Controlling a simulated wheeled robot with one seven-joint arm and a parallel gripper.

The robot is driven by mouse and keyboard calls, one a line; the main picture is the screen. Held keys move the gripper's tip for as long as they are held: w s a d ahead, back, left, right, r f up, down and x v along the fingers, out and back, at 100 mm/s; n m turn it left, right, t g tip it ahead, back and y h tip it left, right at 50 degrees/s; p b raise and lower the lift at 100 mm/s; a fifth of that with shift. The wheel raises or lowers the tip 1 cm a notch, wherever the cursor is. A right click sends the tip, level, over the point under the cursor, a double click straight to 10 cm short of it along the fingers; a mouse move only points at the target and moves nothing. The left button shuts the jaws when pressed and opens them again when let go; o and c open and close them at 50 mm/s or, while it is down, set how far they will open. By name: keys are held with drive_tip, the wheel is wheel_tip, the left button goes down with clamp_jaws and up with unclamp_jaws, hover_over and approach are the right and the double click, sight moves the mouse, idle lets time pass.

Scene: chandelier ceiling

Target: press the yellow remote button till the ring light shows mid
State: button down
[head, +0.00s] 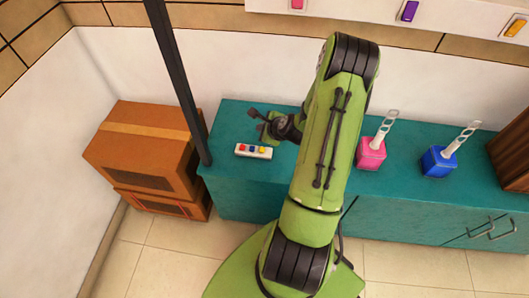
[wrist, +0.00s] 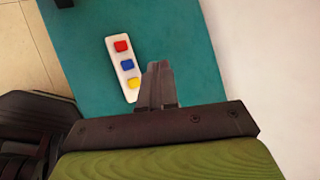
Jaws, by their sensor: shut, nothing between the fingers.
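A white remote (head: 253,156) lies on the teal counter (head: 228,135) in the head view, with red, blue and yellow buttons in a row. The yellow button (head: 262,150) is at its right end. In the wrist view the remote (wrist: 114,46) lies just left of my fingers, and its yellow button (wrist: 133,83) is the one closest to them. My gripper (wrist: 158,68) is shut and empty. In the head view my gripper (head: 262,128) is just behind the remote, partly hidden by my wrist. I cannot tell its exact height. No ring light is identifiable in either view.
A pink box (head: 371,154) and a blue box (head: 438,162), each with a white handle, stand on the counter to the right. A dark pole (head: 180,80) rises at the counter's left end, beside brown boxes (head: 145,150). Coloured switches (head: 409,11) line the upper wall.

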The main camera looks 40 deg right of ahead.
sight(263, 151)
drive_tip(key=shift+f, duration=0.2)
wheel_tip(263, 151, down, 9)
drive_tip(key=b, duration=0.7)
drive_tip(key=shift+r, duration=0.2)
drive_tip(key=shift+f, duration=0.1)
drive_tip(key=shift+f+b, duration=0.1)
drive_tip(key=shift+b, duration=0.25)
idle(1.2)
drive_tip(key=shift+f, duration=0.3)
